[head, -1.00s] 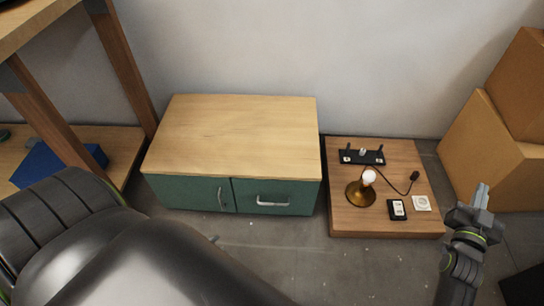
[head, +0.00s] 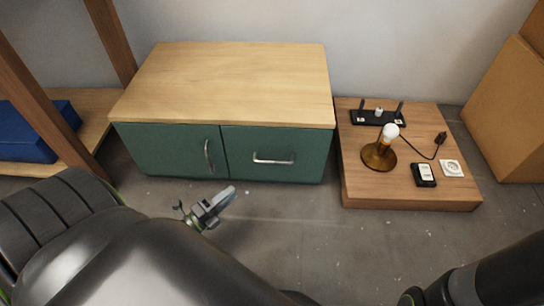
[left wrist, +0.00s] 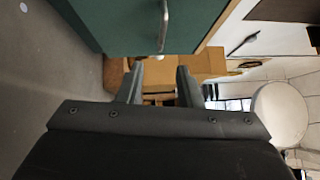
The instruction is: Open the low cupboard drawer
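The low cupboard (head: 225,80) has a pale wood top and green fronts. Its right front is the drawer (head: 295,170), which looks shut and flush, with a horizontal metal handle (head: 273,160). The left front is a door (head: 165,150) with a vertical handle (head: 209,155). My left gripper (head: 226,197) is low in front of the cupboard, below the line between door and drawer, apart from both handles. In the left wrist view its fingers (left wrist: 160,84) are spread and empty, with the drawer handle (left wrist: 163,25) ahead of them. My right gripper is out of view.
A low wooden platform (head: 400,200) stands right of the cupboard, carrying a brass lamp (head: 379,156), a black switch box (head: 423,175) and a white socket (head: 452,168). Cardboard boxes (head: 510,110) are at the right, a shelf with a blue box (head: 25,135) at the left. Floor before the drawer is clear.

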